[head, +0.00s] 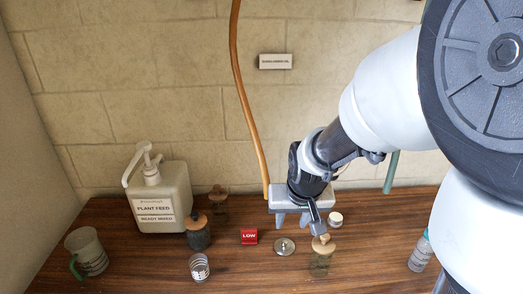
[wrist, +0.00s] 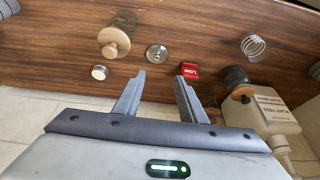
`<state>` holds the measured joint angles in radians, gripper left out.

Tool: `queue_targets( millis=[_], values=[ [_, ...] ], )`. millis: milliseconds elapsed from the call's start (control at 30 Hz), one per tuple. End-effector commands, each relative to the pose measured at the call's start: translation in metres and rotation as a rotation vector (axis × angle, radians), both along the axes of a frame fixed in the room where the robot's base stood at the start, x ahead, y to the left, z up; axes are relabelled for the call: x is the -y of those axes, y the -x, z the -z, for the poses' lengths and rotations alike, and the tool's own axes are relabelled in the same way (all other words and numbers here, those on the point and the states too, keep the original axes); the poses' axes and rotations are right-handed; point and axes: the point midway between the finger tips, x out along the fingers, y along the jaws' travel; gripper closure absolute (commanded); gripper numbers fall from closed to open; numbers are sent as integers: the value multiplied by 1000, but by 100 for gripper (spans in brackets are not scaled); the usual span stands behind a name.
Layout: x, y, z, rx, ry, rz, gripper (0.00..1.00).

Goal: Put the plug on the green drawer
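No green drawer shows in either view. A round metal disc with a small centre knob (head: 284,246), possibly the plug, lies flat on the wooden counter; it also shows in the wrist view (wrist: 157,54). A small pale round cap (head: 335,218) stands to its right, also in the wrist view (wrist: 99,72). I cannot tell for sure which one is the plug. My gripper (head: 293,222) hangs above the counter behind the disc, pointing down. In the wrist view my gripper (wrist: 160,75) has its fingers apart with nothing between them.
A red LOW block (head: 249,237) sits left of the disc. A corked jar (head: 321,260) stands to its right, a dark corked jar (head: 199,238) and clear cup (head: 200,268) to its left. A pump bottle (head: 161,205), jug (head: 87,252) and clear bottle (head: 420,254) stand further out.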

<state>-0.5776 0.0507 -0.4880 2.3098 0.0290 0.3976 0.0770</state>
Motion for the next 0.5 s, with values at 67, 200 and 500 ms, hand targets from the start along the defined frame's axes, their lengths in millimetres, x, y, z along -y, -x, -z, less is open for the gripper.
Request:
queue_targets(
  millis=[67, 200, 500],
  values=[
    [-1, -6, 11, 1, 18, -2, 62],
    [0, -13, 26, 2, 28, 2, 62],
    [1, -37, 86, 2, 29, 4, 62]
  ],
)
